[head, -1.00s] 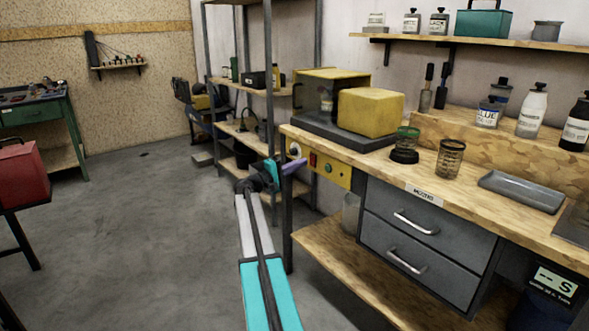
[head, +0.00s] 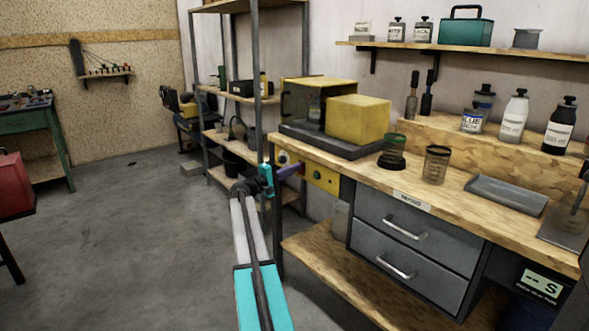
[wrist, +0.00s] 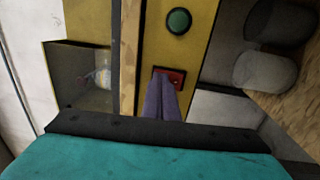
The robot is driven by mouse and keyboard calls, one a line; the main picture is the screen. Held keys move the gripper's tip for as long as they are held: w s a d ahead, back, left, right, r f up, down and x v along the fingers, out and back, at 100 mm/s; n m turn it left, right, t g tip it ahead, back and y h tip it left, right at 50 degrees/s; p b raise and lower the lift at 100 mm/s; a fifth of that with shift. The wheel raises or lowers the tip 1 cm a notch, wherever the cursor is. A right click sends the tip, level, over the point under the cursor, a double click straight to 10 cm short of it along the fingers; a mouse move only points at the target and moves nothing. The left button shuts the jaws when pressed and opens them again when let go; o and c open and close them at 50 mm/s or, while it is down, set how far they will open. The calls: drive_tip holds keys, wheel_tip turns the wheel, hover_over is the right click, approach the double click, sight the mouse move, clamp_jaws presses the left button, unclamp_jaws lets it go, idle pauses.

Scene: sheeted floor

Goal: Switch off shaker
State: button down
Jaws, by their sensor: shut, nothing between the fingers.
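The shaker (head: 358,119) is a yellow box beside a dark-windowed yellow housing, on a dark base on the bench. A yellow control panel (head: 331,184) is on the bench's front edge below it. It bears a pale dial, a red switch and a green button (head: 317,175). In the wrist view, the red switch (wrist: 176,72) sits in a dark frame, with the green button (wrist: 179,20) above it. My gripper (head: 298,167) is shut and empty. Its purple fingertips (wrist: 162,74) are at the red switch and cover part of it. I cannot tell whether they touch it.
The wooden bench top (head: 455,200) carries a green-rimmed jar (head: 392,152), a mesh cup (head: 436,165) and a grey tray (head: 506,195). Grey drawers (head: 412,235) lie below. A metal shelf rack stands behind my gripper. The floor at left (head: 130,230) is open.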

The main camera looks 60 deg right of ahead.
drive_tip(key=shift+a, duration=0.1)
drive_tip(key=r+v, duration=0.3)
drive_tip(key=v, duration=1)
drive_tip(key=shift+w+a+p, duration=0.2)
drive_tip(key=shift+a+p, duration=0.15)
drive_tip(key=shift+a, duration=0.05)
drive_tip(key=shift+r, duration=0.1)
